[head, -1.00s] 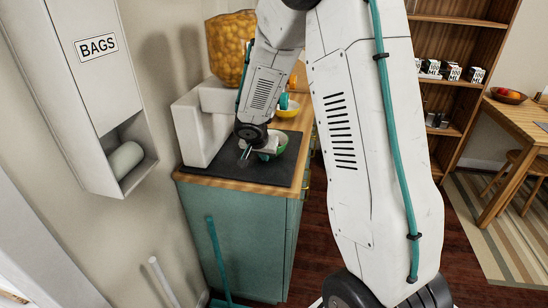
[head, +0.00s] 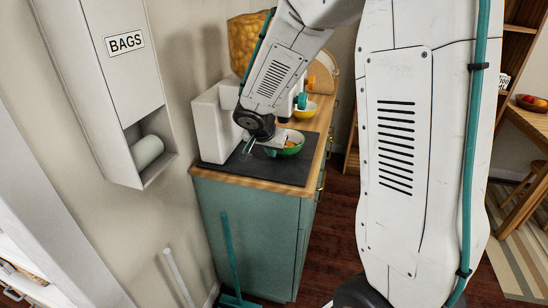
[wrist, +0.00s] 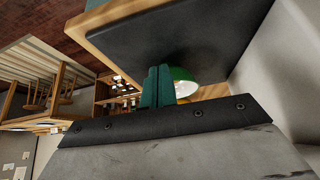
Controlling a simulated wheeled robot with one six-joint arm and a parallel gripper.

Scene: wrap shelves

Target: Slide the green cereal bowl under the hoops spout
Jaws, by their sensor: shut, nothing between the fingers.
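The green cereal bowl (head: 291,146) stands on the dark mat (head: 225,170) on the cabinet top, partly hidden by my wrist. It also shows in the wrist view (wrist: 183,80), just beyond and right of my fingers. My gripper (head: 268,152) is low over the mat, beside the bowl. In the wrist view its teal fingers (wrist: 157,86) are together with nothing between them. They look close to the bowl's side; I cannot tell whether they touch. A white dispenser (head: 215,122) with a clear hopper of yellow-orange cereal (head: 247,42) stands behind at left. My arm hides its spout.
A teal broom (head: 230,255) leans in front. Bare floor lies right of the cabinet.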

